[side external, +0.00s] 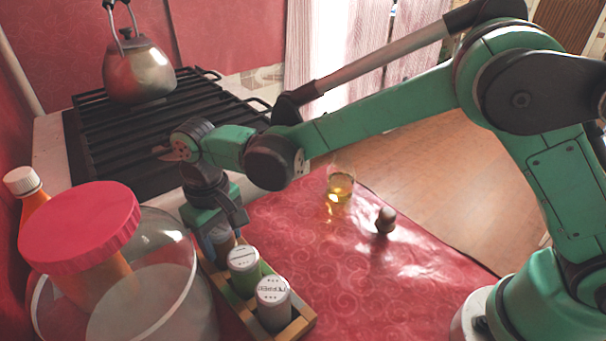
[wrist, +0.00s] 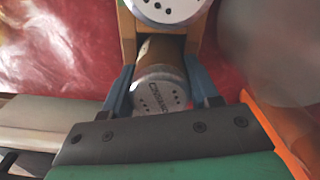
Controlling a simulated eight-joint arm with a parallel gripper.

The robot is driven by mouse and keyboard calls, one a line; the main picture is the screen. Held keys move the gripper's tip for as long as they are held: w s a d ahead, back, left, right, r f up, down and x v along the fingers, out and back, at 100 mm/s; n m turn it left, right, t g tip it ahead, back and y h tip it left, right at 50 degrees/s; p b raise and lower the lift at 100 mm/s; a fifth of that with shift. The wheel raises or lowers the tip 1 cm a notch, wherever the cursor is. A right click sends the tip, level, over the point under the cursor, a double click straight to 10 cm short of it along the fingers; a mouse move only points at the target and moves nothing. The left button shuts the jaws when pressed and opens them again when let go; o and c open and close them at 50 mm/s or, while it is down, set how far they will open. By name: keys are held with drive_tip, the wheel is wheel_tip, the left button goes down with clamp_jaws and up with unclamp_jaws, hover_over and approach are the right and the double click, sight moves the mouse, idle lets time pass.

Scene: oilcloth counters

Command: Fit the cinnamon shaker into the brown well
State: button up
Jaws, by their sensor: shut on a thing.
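The cinnamon shaker (wrist: 160,90), with a pale dotted lid and a brown lower body, is between the two blue fingers of my gripper (wrist: 161,84) in the wrist view. My gripper is shut on it. In the side view my gripper (side external: 218,222) points down at the far end of the wooden rack (side external: 298,328), and the shaker (side external: 223,246) shows partly below it. The shaker is at the rack's end compartment, beside the green shaker (side external: 244,272). The brown well is mostly hidden by the shaker and gripper; I cannot tell how deep the shaker sits.
A grey-lidded pepper shaker (side external: 273,304) fills the rack's near end. A large clear jar with a red lid (side external: 80,228) and an orange bottle (side external: 30,192) stand close on the left. A stove with a kettle (side external: 138,72) is behind. A glass (side external: 340,186) and small brown object (side external: 385,220) are right.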

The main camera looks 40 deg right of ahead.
sight(220, 226)
drive_tip(key=o, duration=1.3)
drive_tip(key=shift+f, duration=0.15)
wheel_tip(220, 226, up, 12)
drive_tip(key=shift+f, duration=0.1)
drive_tip(key=shift+d+r, duration=0.15)
drive_tip(key=shift+r, duration=0.15)
drive_tip(key=s+d+r+m+t+y, duration=0.1)
drive_tip(key=s+d+r+m+t, duration=0.15)
drive_tip(key=d, duration=0.95)
drive_tip(key=s+d+f+t, duration=0.1)
drive_tip(key=s+d, duration=0.1)
drive_tip(key=d, duration=0.1)
drive_tip(key=s+d+f+t, duration=0.2)
drive_tip(key=d, duration=0.1)
drive_tip(key=s+d+f+m+t+h, duration=0.1)
drive_tip(key=s+d+f, duration=0.1)
drive_tip(key=s, duration=0.1)
drive_tip(key=shift+s+d+t, duration=0.1)
drive_tip(key=shift+d+t, duration=0.25)
drive_tip(key=shift+d, duration=0.05)
